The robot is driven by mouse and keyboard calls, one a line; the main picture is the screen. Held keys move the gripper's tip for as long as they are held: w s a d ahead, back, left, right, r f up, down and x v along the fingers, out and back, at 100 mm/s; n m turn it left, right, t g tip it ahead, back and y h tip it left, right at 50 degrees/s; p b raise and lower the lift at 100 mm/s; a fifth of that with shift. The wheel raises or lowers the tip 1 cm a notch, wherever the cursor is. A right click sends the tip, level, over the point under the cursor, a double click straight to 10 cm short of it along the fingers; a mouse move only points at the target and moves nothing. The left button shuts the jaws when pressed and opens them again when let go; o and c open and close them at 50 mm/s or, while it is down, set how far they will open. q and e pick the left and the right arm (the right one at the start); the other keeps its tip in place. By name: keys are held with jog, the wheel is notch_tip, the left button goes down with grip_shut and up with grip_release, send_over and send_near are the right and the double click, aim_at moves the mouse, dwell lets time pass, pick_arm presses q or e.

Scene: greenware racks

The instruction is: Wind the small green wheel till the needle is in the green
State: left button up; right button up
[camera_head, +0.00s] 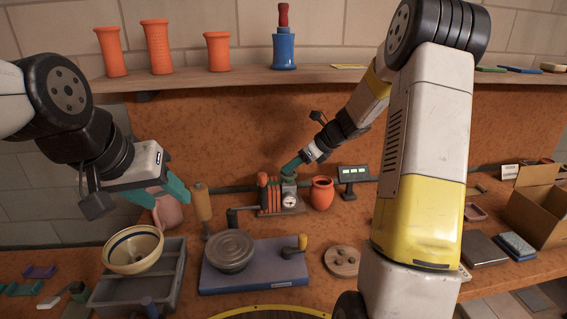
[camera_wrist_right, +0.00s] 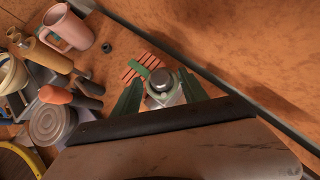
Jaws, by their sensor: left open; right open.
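The small wheel (camera_wrist_right: 161,82) shows in the right wrist view as a round grey knob with a greenish rim. It sits on a small device with orange ribs (camera_head: 269,194) and a white round gauge (camera_head: 289,200) on its front. The needle is too small to read. My right gripper (camera_head: 292,166) is just above the device, pointing down. In the right wrist view its two green fingers (camera_wrist_right: 160,88) are open, one on each side of the wheel; whether they touch it I cannot tell. My left gripper (camera_head: 160,194) is open and empty at the left, above the bench.
A dark display with green lights (camera_head: 354,172) and an orange vase (camera_head: 321,193) stand right of the device. A pink mug (camera_head: 167,213), wooden-handled tool (camera_head: 202,205), striped bowl (camera_head: 133,250) and blue board (camera_head: 275,265) lie left and in front. A shelf (camera_head: 200,78) runs above.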

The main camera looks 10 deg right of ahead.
jog(key=shift+x, duration=0.75)
grip_shut()
jog(key=shift+s+a+m, duration=0.1)
jog(key=shift+m, duration=0.2)
